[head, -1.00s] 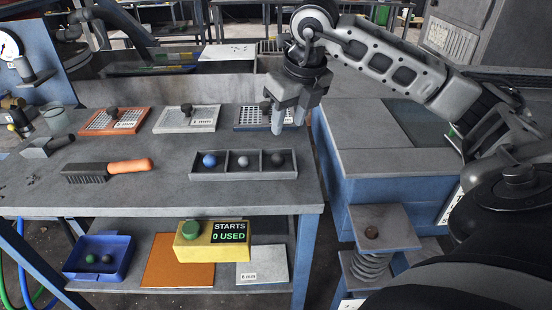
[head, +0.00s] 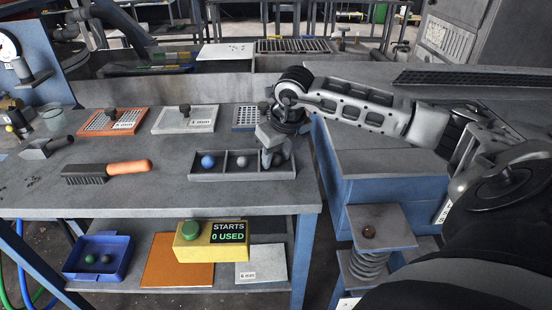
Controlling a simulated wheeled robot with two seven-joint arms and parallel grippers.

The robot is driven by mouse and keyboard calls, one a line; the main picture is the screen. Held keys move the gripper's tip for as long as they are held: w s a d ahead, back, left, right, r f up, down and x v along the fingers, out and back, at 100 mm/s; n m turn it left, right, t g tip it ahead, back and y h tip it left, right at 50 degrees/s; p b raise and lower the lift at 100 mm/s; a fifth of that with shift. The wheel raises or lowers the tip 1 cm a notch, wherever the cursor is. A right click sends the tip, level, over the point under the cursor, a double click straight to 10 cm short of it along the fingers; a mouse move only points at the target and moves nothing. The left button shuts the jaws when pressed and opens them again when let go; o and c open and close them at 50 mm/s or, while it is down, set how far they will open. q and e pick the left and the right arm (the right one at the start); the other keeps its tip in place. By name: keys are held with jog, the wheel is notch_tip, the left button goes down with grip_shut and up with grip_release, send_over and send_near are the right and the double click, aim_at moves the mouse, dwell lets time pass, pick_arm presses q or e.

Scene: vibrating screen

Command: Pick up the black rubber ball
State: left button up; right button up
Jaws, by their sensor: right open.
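The black rubber ball (head: 277,159) lies in the right compartment of a grey three-part tray (head: 242,177) on the workbench. A blue ball (head: 208,161) is in the left compartment and a grey ball (head: 242,161) in the middle one. My right gripper (head: 269,160) points down over the tray's right compartment, its fingers in front of and partly hiding the black ball. It is open, and I cannot tell whether the fingers touch the ball. My left gripper is not in view.
An orange-handled brush (head: 107,171) and a scoop (head: 46,148) lie to the left. Framed screens, orange (head: 112,121), white (head: 185,119) and blue (head: 247,117), line the back. A blue bin (head: 99,257) and a yellow starts box (head: 211,241) are on the lower shelf. The bench's front is clear.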

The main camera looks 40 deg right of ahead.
jog(key=c, duration=0.7)
jog(key=shift+r, duration=0.15)
